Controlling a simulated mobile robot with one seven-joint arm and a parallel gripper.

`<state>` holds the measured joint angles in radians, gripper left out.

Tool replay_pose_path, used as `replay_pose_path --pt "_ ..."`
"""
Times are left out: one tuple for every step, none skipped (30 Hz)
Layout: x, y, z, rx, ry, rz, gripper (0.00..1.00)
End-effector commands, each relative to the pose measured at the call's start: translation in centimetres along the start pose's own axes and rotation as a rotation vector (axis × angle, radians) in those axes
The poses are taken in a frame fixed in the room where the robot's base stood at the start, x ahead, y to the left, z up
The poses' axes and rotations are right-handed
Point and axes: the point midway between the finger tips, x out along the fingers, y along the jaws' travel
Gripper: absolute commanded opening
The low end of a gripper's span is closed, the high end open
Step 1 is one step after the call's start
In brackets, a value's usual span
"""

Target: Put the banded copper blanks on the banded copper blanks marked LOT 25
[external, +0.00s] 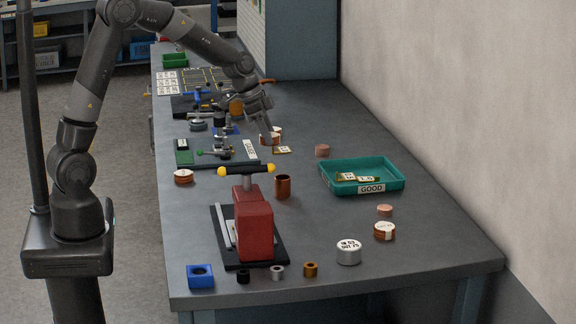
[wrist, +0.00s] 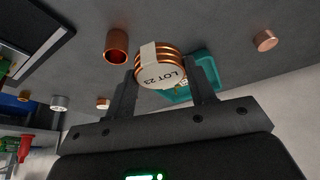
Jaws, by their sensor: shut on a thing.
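My gripper (external: 268,136) is over the middle of the bench, shut on a banded stack of copper blanks (wrist: 160,68) whose white top label reads LOT 23 in the wrist view. The stack sits between the two fingers; in the external view it is partly hidden by them. Another banded copper stack (external: 183,177) stands at the bench's left edge, and one more (external: 384,231) stands at the right front. Their labels are too small to read, so I cannot tell which is LOT 25.
A teal tray (external: 391,184) marked GOOD stands at the right. A copper cup (external: 283,187) and a red press (external: 254,225) stand in the middle. A silver labelled cylinder (external: 348,253) is at the front right. Loose copper pieces (external: 322,150) (external: 385,210) lie around the tray. Fixtures crowd the left rear.

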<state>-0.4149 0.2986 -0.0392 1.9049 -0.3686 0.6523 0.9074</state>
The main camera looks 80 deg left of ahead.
Motion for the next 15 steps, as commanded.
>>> replay_pose_path --pt "-1.1 0.2 1.5 0.031 0.002 0.013 0.23" --pt "-1.7 0.5 2.4 0.057 0.002 0.024 0.23" --pt "-2.3 0.9 3.6 0.093 0.002 0.038 0.23" --pt "-2.8 1.3 4.5 0.118 0.002 0.050 0.23" --pt "-3.4 1.6 5.4 0.147 0.002 0.061 0.23" --pt "-4.1 2.1 6.6 0.185 0.003 0.077 0.23" --pt "-4.6 2.6 7.6 0.214 0.002 0.090 0.23" --pt "-5.1 3.0 8.6 0.245 0.002 0.102 0.23" --pt "-5.8 3.8 9.9 0.287 0.003 0.120 0.23" --pt "-6.3 4.3 10.9 0.320 0.003 0.134 0.23" --pt "-6.7 4.9 11.8 0.352 0.003 0.146 0.23" --pt "-7.3 5.7 13.0 0.393 0.003 0.164 0.23" --pt "-7.7 6.2 13.8 0.422 0.002 0.175 0.23" --pt "-8.0 6.8 14.6 0.451 0.002 0.188 0.23" --pt "-8.4 7.5 15.5 0.484 0.002 0.200 0.23"
